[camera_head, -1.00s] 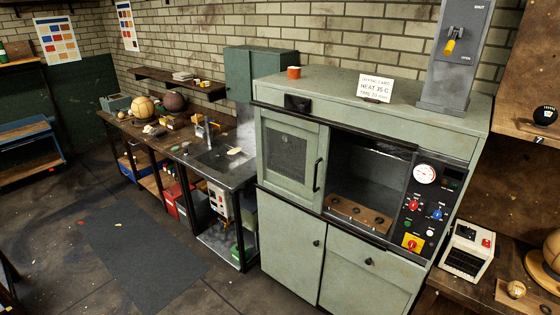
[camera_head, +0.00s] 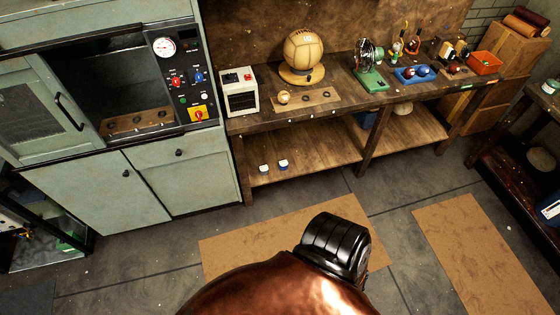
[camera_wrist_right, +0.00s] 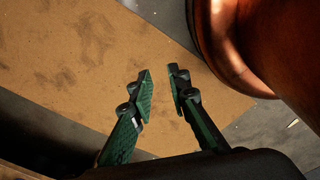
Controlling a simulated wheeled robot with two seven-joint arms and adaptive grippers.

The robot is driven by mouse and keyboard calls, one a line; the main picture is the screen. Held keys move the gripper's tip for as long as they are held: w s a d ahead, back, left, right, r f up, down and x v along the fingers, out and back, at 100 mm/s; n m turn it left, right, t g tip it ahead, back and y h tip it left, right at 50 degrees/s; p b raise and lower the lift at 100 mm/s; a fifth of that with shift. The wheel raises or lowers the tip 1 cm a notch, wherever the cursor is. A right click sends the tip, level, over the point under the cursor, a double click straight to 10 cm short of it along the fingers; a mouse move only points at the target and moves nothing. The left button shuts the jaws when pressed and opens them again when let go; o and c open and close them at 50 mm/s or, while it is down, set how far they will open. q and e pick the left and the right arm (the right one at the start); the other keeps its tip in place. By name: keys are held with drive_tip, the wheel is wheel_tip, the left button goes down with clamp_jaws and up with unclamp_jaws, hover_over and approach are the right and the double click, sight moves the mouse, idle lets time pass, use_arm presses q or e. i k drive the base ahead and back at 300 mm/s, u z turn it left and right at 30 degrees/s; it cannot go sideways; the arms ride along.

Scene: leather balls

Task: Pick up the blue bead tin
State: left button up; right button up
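Two small pale tins stand on the lower shelf of the wooden workbench in the head view. The right one (camera_head: 283,164) shows some blue, and the left one (camera_head: 264,168) stands close beside it. They are too small for me to tell surely which is the blue bead tin. My right gripper (camera_wrist_right: 163,88) shows in the right wrist view with its green-padded fingers apart and nothing between them. It is above a brown floor mat (camera_wrist_right: 65,60), away from the shelf. My left gripper is not in view.
The workbench (camera_head: 340,105) holds a ball on a stand (camera_head: 304,52), a white device (camera_head: 240,92), a green machine (camera_head: 370,72) and an orange bin (camera_head: 485,62). A green cabinet (camera_head: 190,182) adjoins its left end. Open floor and brown mats (camera_head: 465,245) lie in front.

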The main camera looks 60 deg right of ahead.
sight(284, 163)
drive_tip(key=z, duration=1.8)
drive_tip(key=i, duration=0.7)
drive_tip(key=z, duration=0.45)
drive_tip(key=i, duration=0.8)
drive_tip(key=z, duration=0.9)
